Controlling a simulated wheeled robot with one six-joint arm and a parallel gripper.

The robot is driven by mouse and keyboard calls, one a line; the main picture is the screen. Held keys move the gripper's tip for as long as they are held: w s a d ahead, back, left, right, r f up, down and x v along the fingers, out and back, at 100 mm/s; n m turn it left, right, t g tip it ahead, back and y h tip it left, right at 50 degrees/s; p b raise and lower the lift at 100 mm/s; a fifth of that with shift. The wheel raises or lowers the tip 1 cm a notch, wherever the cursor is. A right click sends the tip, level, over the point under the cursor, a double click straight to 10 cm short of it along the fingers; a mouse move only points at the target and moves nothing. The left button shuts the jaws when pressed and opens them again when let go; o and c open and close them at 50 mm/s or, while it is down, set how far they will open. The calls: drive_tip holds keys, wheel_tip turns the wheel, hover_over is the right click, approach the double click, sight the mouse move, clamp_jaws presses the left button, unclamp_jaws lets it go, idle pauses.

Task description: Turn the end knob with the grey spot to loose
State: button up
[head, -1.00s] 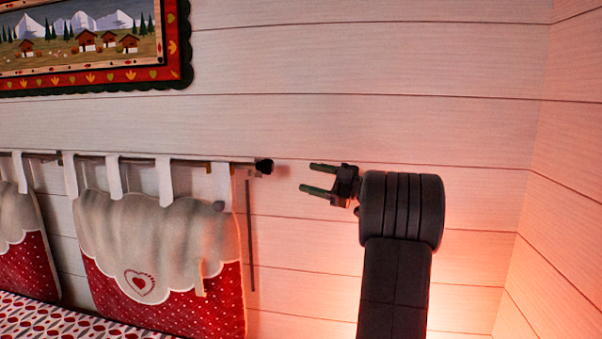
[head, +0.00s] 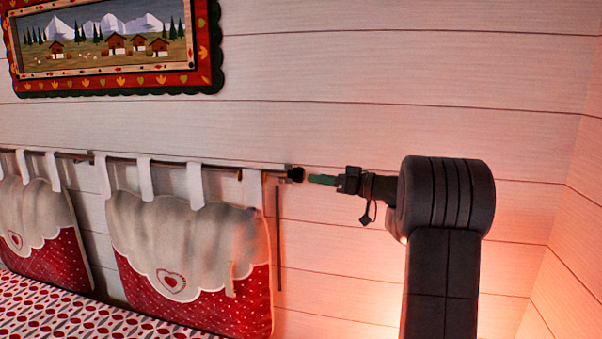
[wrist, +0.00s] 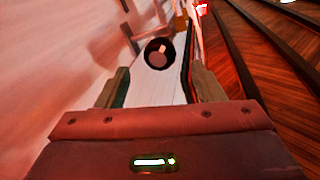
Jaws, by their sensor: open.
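The dark round end knob (head: 296,174) sits at the right end of the thin wall rod (head: 225,171) in the head view. In the wrist view the knob (wrist: 160,53) faces me end-on, a black ring around a paler, pinkish-grey face. The head view shows the fingers overlapped, edge-on.
Red and beige heart cushions (head: 190,250) hang from the rod by white loops. A patterned bed cover (head: 70,310) lies below. A framed mountain picture (head: 115,50) hangs above left.

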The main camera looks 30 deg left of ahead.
sight(299, 175)
drive_tip(key=a, duration=0.5)
drive_tip(key=a+p, duration=0.1)
drive_tip(key=a, duration=0.1)
drive_tip(key=shift+s+a, duration=0.2)
drive_tip(key=shift+s, duration=0.15)
drive_tip(key=c, duration=1)
drive_tip(key=shift+n, duration=0.3)
drive_tip(key=n+b, duration=0.3)
drive_tip(key=n, duration=0.2)
drive_tip(key=shift+f+g+y+b, duration=0.2)
drive_tip(key=shift+g+y+b, duration=0.15)
drive_tip(key=shift+g+y, duration=0.05)
drive_tip(key=n+g+b, duration=0.1)
drive_tip(key=n+b, duration=0.3)
drive_tip(key=n, duration=0.1)
drive_tip(key=shift+r+n+y, duration=0.1)
drive_tip(key=shift+n+y, duration=0.3)
